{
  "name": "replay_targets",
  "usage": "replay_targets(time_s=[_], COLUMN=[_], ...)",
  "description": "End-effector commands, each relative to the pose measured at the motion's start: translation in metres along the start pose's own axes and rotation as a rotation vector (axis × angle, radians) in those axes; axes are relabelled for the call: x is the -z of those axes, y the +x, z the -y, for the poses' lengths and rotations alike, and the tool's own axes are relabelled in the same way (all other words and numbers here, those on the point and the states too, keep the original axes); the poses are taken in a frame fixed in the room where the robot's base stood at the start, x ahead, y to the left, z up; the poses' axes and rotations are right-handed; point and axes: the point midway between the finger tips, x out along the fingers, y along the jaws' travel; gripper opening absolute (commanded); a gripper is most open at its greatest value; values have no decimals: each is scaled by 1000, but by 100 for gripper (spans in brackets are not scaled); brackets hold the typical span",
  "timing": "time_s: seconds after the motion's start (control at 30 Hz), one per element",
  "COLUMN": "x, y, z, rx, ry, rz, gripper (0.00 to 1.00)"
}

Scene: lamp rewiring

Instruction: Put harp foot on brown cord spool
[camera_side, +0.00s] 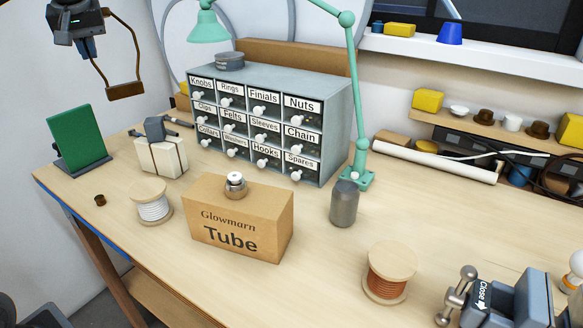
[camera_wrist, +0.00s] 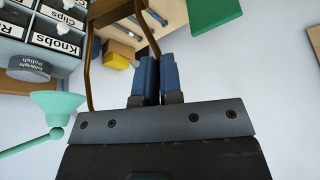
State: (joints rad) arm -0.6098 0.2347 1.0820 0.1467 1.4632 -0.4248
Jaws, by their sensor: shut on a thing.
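The harp foot (camera_side: 125,91) is a brown bar hanging under a thin bent wire loop, in the air at the upper left of the side view. In the wrist view its brown bar (camera_wrist: 110,11) is at the top, with the wire running down both sides. My gripper (camera_side: 88,48) is shut on the wire part of the harp foot, and its blue fingers (camera_wrist: 152,80) are close together in the wrist view. The brown cord spool (camera_side: 390,272), with pale wooden flanges and reddish-brown cord, stands upright on the table at the right front, far from my gripper.
A white cord spool (camera_side: 150,202), a Glowmarn Tube box (camera_side: 238,222) and a grey cylinder (camera_side: 344,205) stand between. A drawer cabinet (camera_side: 270,115) and green lamp (camera_side: 355,110) are behind. A vise (camera_side: 505,300) stands right of the brown spool. A green panel (camera_side: 82,138) stands at left.

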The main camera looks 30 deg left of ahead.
Motion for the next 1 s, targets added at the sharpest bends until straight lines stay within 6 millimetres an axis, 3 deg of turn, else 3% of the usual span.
replay_targets(time_s=[0.27,0.47,0.7,1.0], x=[-32,-72,-141,-219], y=[-13,-28,-56,-87], z=[-70,-128,-199,-251], rx=[-79,-149,-249,-344], ry=[183,354,593,822], rz=[2,6,11,14], gripper=[0,0,0,0])
